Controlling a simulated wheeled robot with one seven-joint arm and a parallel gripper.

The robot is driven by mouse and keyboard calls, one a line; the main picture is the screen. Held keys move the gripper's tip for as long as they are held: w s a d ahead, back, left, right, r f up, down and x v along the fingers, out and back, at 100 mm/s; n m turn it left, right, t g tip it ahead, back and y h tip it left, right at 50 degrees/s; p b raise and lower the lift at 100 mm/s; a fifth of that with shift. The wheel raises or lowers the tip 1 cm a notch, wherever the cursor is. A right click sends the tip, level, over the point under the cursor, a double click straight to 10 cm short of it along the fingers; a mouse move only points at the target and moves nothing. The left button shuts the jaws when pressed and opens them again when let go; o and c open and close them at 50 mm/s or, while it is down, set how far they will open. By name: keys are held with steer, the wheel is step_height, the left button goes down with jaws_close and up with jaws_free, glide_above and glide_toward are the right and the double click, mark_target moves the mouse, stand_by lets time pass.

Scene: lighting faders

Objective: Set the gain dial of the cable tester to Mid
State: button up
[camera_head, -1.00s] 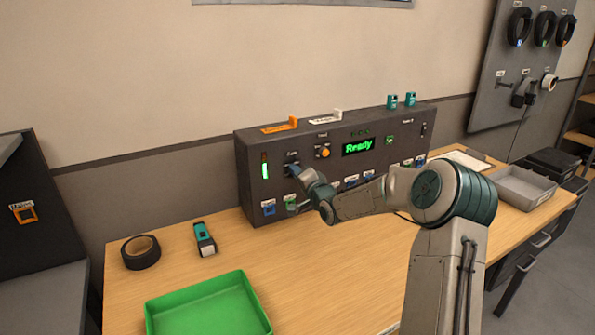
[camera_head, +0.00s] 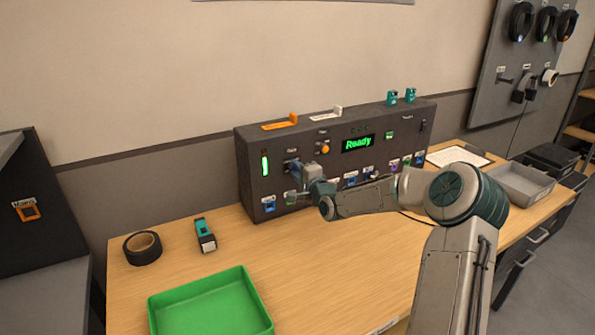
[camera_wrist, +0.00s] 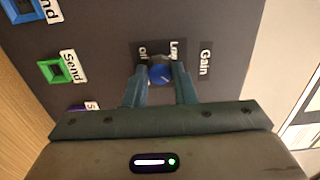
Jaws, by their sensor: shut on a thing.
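The cable tester (camera_head: 245,195) is a dark grey box at the back of the bench. Its gain dial (camera_wrist: 159,74) is a round blue knob in the wrist view, beside the "Gain" label (camera_wrist: 205,59). The words "Low" and "Off" show next to the dial; a "Mid" mark is not visible, and the pointer's exact setting is hard to tell. My gripper (camera_wrist: 160,80) is shut on the dial, one finger on each side.
A green Send socket (camera_wrist: 56,71) lies close beside the dial. An orange button (camera_head: 325,149) and a "Ready" screen (camera_head: 358,144) are to its right. A green tray (camera_head: 212,304), black tape roll (camera_head: 142,248) and teal tool (camera_head: 205,235) lie in front; bench between is clear.

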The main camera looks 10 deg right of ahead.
steer(key=o, duration=1)
steer(key=v, duration=1.4)
steer(key=shift+b, duration=0.35)
